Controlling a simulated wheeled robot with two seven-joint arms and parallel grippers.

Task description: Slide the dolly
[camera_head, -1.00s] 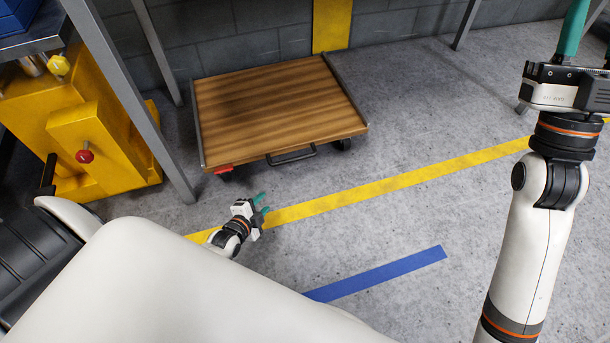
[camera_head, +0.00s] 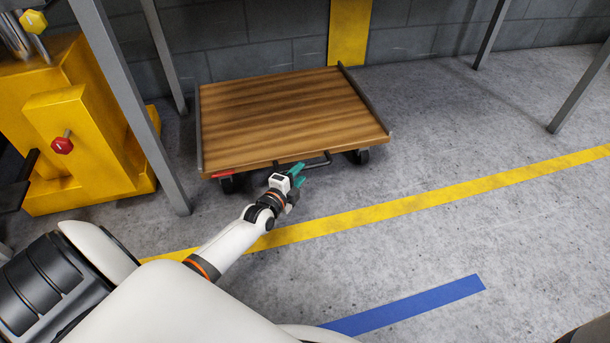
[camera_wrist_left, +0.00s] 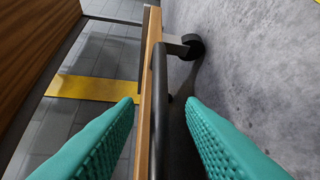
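The dolly (camera_head: 285,115) is a low wooden platform on black wheels with dark metal end rails, standing on the floor near the back wall. Its black handle bar (camera_head: 318,161) runs along the near edge. My left gripper (camera_head: 299,174) is right at this handle, with its teal fingers pointing toward the dolly. In the left wrist view the fingers are open, with the black handle (camera_wrist_left: 160,95) between them and the dolly's wooden edge (camera_wrist_left: 146,110) just beside it. Whether a finger touches the handle I cannot tell. My right gripper is out of view.
A yellow machine (camera_head: 85,140) with a red knob and a grey table leg (camera_head: 130,100) stand left of the dolly. A yellow floor line (camera_head: 420,202) and a blue strip (camera_head: 410,306) cross the floor. The floor right of the dolly is clear up to grey legs.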

